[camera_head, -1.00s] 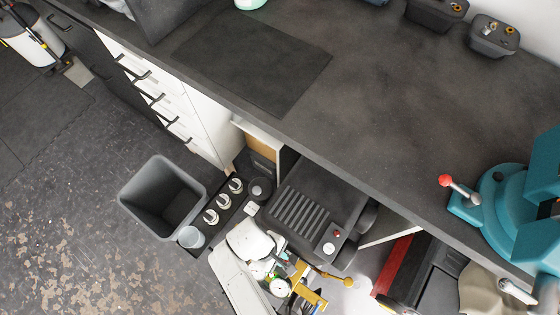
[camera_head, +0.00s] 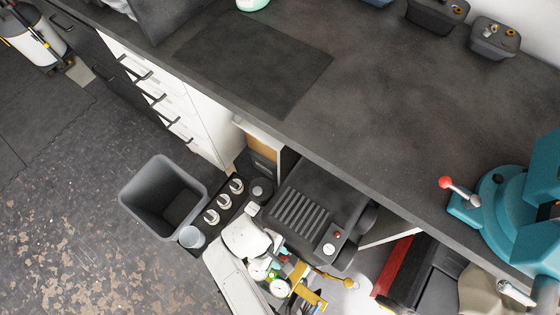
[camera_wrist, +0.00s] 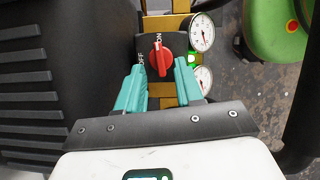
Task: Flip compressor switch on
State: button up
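The compressor's red switch knob (camera_wrist: 161,61) sits on a dark plate with OFF at its left and ON above. Its ridge runs roughly up and down in the wrist view, with the upper end near ON. My gripper (camera_wrist: 160,75) is open, its two teal fingers apart on either side of the knob's lower part. Whether they touch the knob I cannot tell. In the head view the compressor's pressure gauge (camera_head: 278,288) and brass fittings (camera_head: 308,296) show under the bench beside my white arm. The knob cannot be made out there.
Two gauges, one of them here (camera_wrist: 201,33), stand close right of the knob. A ribbed black housing (camera_wrist: 25,75) is close on the left. A green object (camera_wrist: 275,28) lies at upper right. The bench top (camera_head: 380,120) overhangs; a grey bin (camera_head: 165,195) stands left.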

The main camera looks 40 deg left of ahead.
jog(key=v, duration=0.8)
jog(key=shift+r, duration=0.25)
